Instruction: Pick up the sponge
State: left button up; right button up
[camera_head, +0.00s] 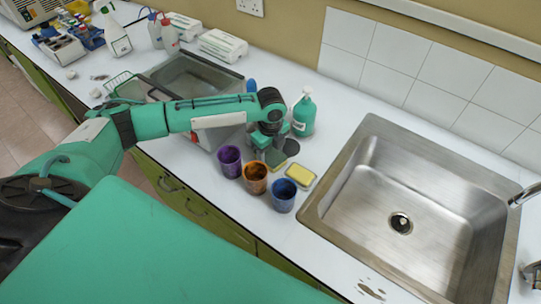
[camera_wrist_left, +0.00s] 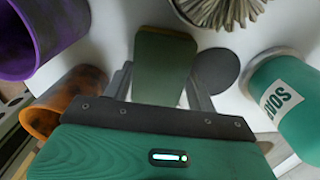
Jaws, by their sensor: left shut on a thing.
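My left gripper (camera_head: 270,160) reaches down to the white counter between the coloured cups and the green soap bottle. In the left wrist view, it is shut on a dark green sponge (camera_wrist_left: 163,65), which lies between its two fingers. In the head view, only a small part of this sponge (camera_head: 276,160) shows beside the fingers. I cannot tell whether it touches the counter. A second sponge, yellow (camera_head: 300,175), lies on the counter right of the gripper. My right gripper is not in view.
Purple (camera_head: 229,161), orange (camera_head: 255,177) and blue (camera_head: 283,195) cups stand in front of the gripper. The green soap bottle (camera_head: 303,115) stands behind it. A dark round disc (camera_wrist_left: 215,70) lies close by. A steel sink (camera_head: 345,150) is at the right.

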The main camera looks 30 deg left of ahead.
aim_at(271, 154)
pick_arm(q)
jog(key=shift+r, duration=0.6)
notch_tip(271, 154, up, 19)
jog(key=b, duration=0.3)
jog(key=shift+f, duration=0.1)
jog(key=shift+o, duration=1.4)
jog(key=shift+c, duration=1.2)
